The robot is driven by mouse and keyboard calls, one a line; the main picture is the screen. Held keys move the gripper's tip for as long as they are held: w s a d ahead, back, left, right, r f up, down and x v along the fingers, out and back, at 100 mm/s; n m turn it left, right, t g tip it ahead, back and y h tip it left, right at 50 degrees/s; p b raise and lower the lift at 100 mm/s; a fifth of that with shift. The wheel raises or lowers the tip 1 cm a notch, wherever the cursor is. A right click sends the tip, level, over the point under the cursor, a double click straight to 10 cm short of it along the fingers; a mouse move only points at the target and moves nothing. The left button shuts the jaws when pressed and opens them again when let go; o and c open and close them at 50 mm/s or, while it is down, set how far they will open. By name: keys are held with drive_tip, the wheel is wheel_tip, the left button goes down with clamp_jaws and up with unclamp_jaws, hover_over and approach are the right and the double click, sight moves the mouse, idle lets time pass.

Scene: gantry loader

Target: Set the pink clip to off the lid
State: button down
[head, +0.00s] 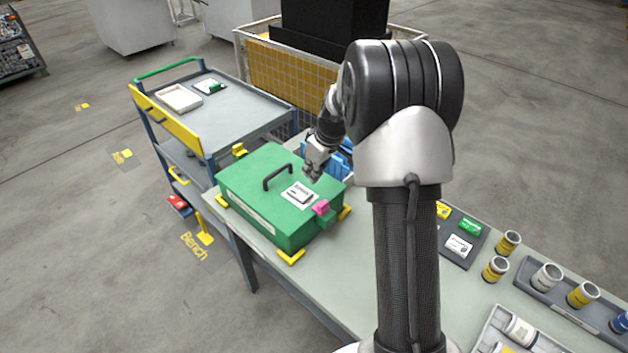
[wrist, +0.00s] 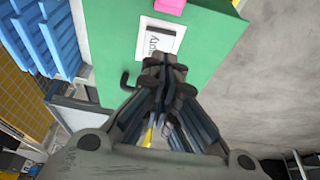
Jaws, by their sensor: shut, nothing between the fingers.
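The pink clip (head: 321,208) sits at the right front edge of the lid of a green box (head: 262,180) on the bench. The clip also shows at the top of the wrist view (wrist: 171,6), partly cut off by the frame edge. The lid (wrist: 205,45) has a black handle (head: 278,176) and a white label (head: 299,195). My gripper (head: 313,176) is above the lid, near the label and apart from the clip. In the wrist view its fingers (wrist: 165,72) are closed together with nothing between them.
Yellow corner brackets (head: 291,257) surround the box on the bench (head: 330,290). A trolley (head: 235,115) stands behind to the left. Blue bins (head: 341,160) are behind the box. Trays with several cans (head: 547,277) occupy the right of the bench.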

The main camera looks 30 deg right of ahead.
sight(321, 203)
drive_tip(key=b+x, duration=0.1)
drive_tip(key=x, duration=0.8)
drive_tip(key=shift+a+f+b, duration=0.1)
drive_tip(key=shift+f+b, duration=0.05)
drive_tip(key=shift+b, duration=0.25)
drive_tip(key=s, duration=0.1)
drive_tip(key=s+d, duration=0.1)
drive_tip(key=s, duration=0.1)
drive_tip(key=shift+s+d+r+b, duration=0.2)
drive_tip(key=shift+s+r+b, duration=0.1)
drive_tip(key=shift+r, duration=0.1)
drive_tip(key=shift+s, duration=0.1)
drive_tip(key=shift+s+d, duration=0.1)
drive_tip(key=shift+s+d+f+b, duration=0.15)
drive_tip(key=shift+s+b, duration=0.1)
drive_tip(key=shift+b, duration=0.2)
drive_tip(key=shift+s+d+b, duration=0.15)
drive_tip(key=shift+s+b, duration=0.25)
drive_tip(key=shift+s, duration=0.1)
drive_tip(key=shift+s+d+b, duration=0.15)
drive_tip(key=shift+s+b, duration=0.25)
drive_tip(key=shift+s, duration=0.15)
drive_tip(key=v, duration=1.2)
